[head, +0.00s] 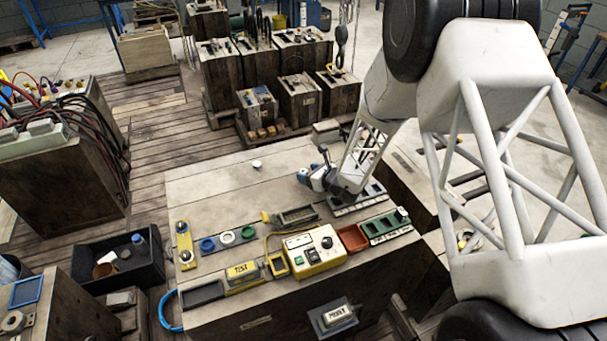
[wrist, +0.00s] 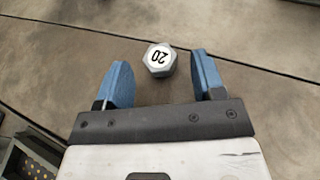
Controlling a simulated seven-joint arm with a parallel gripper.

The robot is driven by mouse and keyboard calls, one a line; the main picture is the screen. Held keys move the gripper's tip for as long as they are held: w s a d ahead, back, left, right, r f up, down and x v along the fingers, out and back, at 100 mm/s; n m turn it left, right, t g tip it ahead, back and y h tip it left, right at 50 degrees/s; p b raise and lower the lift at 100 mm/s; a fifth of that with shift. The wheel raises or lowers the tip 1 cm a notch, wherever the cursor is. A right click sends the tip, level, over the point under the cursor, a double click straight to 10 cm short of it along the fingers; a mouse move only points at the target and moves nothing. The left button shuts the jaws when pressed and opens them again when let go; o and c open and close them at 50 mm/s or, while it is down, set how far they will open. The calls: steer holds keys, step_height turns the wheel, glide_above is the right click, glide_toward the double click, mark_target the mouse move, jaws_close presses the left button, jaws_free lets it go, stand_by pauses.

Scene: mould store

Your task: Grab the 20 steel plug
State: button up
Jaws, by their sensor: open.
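The steel plug (wrist: 159,60) is a grey hexagonal piece with a white top marked 20, upside down in the wrist view. It stands on the brown tabletop, ahead of and between my two blue fingers. In the head view a small white-topped piece (head: 257,165), which looks like the same plug, stands alone toward the back of the table. My gripper (head: 307,178) is to its right there. My gripper (wrist: 161,78) is open in the wrist view, with nothing between the fingers. The height gap to the plug is hard to judge.
A yellow control box (head: 308,250), a row of coloured rings (head: 228,238) and small trays line the table's front half. A slotted tray (head: 357,196) lies below my wrist. A black bin (head: 120,262) stands off the left side. The tabletop around the plug is clear.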

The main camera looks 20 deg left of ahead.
steer(key=shift+x, duration=0.75)
steer(key=c, duration=1)
